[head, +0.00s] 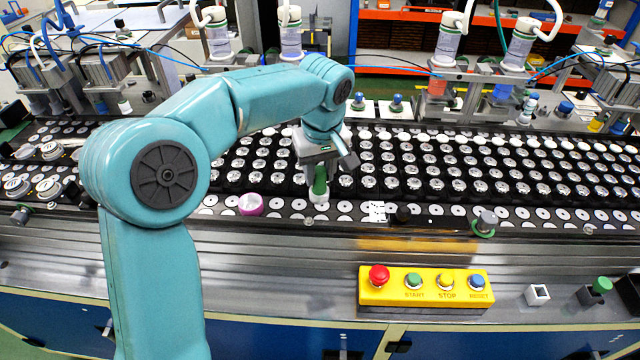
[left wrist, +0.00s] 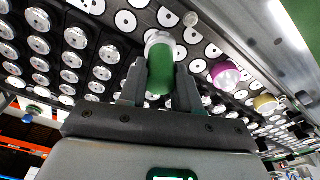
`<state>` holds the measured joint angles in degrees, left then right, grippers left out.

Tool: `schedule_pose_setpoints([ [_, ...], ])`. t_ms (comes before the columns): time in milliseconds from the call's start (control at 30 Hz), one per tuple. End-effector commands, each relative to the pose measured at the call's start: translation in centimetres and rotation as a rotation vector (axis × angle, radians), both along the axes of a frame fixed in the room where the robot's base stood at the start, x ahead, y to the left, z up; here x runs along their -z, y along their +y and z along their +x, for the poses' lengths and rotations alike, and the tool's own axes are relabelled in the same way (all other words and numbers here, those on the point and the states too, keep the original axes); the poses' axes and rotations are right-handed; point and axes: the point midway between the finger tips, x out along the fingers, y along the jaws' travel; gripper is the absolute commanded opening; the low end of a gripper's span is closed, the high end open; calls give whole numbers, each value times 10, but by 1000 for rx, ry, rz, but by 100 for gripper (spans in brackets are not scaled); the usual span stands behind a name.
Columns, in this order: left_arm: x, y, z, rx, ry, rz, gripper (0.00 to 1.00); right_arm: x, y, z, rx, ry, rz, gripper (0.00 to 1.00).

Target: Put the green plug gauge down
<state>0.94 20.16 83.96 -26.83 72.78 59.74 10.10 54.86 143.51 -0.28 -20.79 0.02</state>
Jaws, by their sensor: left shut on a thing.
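The green plug gauge (head: 320,186) has a green handle and a whitish lower end, and it stands roughly upright under my left gripper (head: 321,167). My left gripper is shut on its green handle, over the near rows of white discs on the black conveyor trays (head: 275,221). In the left wrist view the handle (left wrist: 161,72) sits between the two grey fingers (left wrist: 160,88), with the pale end pointing away from the palm. I cannot tell whether that end touches the surface below. My right gripper is not in view.
A yellow button box (head: 421,287) and a white square block (head: 537,294) sit on the front metal ledge.

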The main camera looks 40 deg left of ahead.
Motion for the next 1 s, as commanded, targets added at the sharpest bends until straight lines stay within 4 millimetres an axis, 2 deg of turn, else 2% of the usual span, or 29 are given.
schedule_pose_setpoints([
  [233,35,0,2,1,3,0,0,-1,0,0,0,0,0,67],
  [633,43,0,2,0,0,0,0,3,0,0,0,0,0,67],
  [667,43,0,2,1,1,-1,36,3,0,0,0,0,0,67],
  [733,41,0,2,1,1,-1,58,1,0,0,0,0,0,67],
  [1000,41,0,2,1,1,-1,58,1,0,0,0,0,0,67],
])
